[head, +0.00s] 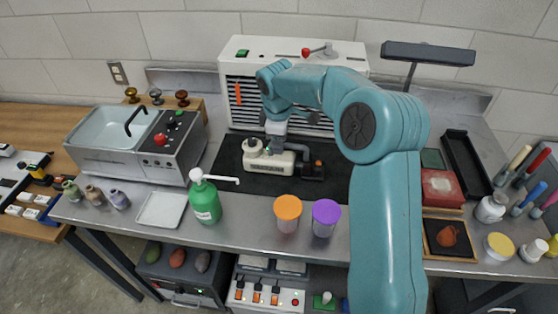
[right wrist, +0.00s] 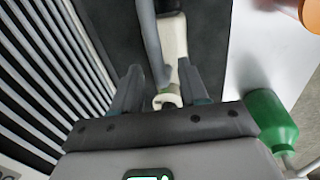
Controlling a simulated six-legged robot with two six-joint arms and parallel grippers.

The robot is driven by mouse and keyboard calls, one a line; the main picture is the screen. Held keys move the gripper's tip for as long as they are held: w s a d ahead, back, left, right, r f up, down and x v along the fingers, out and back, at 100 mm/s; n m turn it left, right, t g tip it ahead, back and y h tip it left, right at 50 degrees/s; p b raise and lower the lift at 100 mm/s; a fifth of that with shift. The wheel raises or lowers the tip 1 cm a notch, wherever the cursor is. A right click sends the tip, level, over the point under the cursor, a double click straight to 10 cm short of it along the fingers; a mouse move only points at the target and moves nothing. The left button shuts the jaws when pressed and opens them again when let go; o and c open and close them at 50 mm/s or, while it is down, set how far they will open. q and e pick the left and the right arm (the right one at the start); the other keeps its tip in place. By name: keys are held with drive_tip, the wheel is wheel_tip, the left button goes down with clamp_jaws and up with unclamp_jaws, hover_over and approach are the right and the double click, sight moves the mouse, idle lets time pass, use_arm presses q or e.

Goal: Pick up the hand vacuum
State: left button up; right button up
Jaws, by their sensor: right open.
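The hand vacuum (head: 270,161) is a cream-coloured body lying on a black mat on the steel bench, with a grey curved part on its right side. In the right wrist view, its cream body (right wrist: 173,42) runs up from between the fingers, with a grey bar beside it. My right gripper (head: 276,137) is over the vacuum, pointing down. In the right wrist view, the fingers of the right gripper (right wrist: 160,88) are spread, with a cream ring-like part of the vacuum between them. Contact cannot be told. My left gripper is not in view.
A white slatted unit (head: 240,62) stands close behind the mat (head: 232,160). A green pump bottle (head: 206,203), an orange-lidded jar (head: 287,212) and a purple-lidded jar (head: 325,217) stand in front. A sink unit (head: 110,157) is at left.

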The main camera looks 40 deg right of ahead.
sight(284, 157)
drive_tip(key=f, duration=0.2)
drive_tip(key=w, duration=0.1)
drive_tip(key=shift+d+f, duration=0.25)
drive_tip(key=shift+f, duration=0.15)
drive_tip(key=shift+s+a+f, duration=0.1)
drive_tip(key=shift+s, duration=0.25)
drive_tip(key=shift+w, duration=0.25)
clamp_jaws()
drive_tip(key=shift+s, duration=0.1)
